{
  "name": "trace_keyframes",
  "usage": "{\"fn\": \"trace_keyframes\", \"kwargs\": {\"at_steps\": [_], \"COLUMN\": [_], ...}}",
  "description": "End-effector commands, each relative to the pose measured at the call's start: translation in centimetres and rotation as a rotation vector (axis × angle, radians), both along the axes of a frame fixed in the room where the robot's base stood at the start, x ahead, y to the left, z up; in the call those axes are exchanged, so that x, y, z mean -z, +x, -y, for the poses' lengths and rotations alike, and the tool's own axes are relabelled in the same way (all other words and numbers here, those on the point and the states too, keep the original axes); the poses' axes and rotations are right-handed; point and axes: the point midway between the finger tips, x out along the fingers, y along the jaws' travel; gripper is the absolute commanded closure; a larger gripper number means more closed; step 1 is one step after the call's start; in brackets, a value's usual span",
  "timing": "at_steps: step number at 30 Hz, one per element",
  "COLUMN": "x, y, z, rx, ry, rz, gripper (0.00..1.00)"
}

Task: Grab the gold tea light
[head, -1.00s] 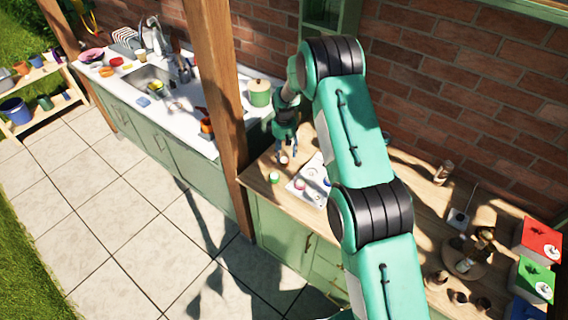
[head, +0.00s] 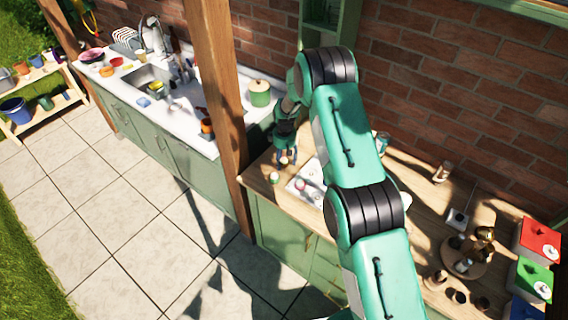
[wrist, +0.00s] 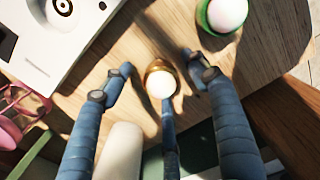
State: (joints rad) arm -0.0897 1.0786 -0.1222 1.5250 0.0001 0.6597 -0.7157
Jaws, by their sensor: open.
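The gold tea light (wrist: 160,80) has a white candle in a gold cup and stands on the wooden counter, at the middle of the wrist view. My gripper (wrist: 157,66) is open, with its blue fingers spread around the tea light. A clear gap shows on its left and right sides. The lower finger's tip reaches close to the cup; I cannot tell whether it touches. In the head view my gripper (head: 286,157) is low over the counter's left end, and the tea light is small and partly hidden between the fingers.
A green tea light (wrist: 227,14) with a white candle stands to the upper right, near the counter edge. A white panel with round recesses (wrist: 35,65) lies to the left. A pink object (wrist: 20,113) is at the left edge. A wooden post (head: 217,80) rises beside the counter.

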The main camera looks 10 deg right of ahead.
Motion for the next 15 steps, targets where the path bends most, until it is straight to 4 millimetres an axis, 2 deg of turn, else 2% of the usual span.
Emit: {"fn": "trace_keyframes", "kwargs": {"at_steps": [14, 15], "x": [-0.01, 0.0], "y": [0.0, -0.01], "z": [0.0, 0.0], "rx": [0.0, 0.0], "ry": [0.0, 0.0], "rz": [0.0, 0.0], "gripper": [0.41, 0.47]}}
